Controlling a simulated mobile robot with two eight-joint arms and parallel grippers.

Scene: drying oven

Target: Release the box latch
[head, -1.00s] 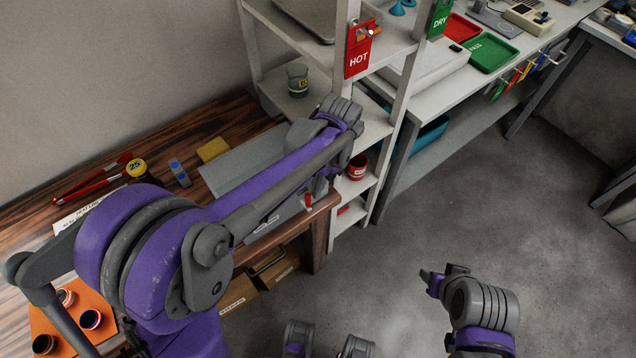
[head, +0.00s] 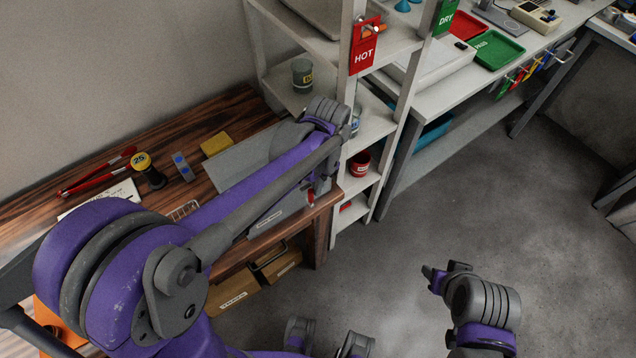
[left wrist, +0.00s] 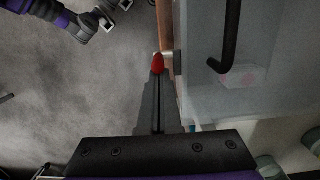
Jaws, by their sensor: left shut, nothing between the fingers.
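The grey box (head: 243,160) lies on the wooden bench beside the shelf, partly covered by my left arm. Its red latch tip (head: 311,196) shows at its right front corner. In the left wrist view the red latch tip (left wrist: 158,63) appears right at the end of my left gripper (left wrist: 158,78), whose fingers are shut with nothing between them. I cannot tell whether they touch the latch. In the head view my left gripper (head: 322,182) is mostly hidden behind its wrist. My right gripper (head: 433,277) hangs over the floor, far from the box; its jaw opening is unclear.
A white shelf (head: 372,125) with a red HOT tag (head: 364,46) stands just right of the box. A dark handle (left wrist: 229,45) rises near the latch. Red tongs (head: 97,172) and a yellow sponge (head: 215,143) lie on the bench. Floor at right is clear.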

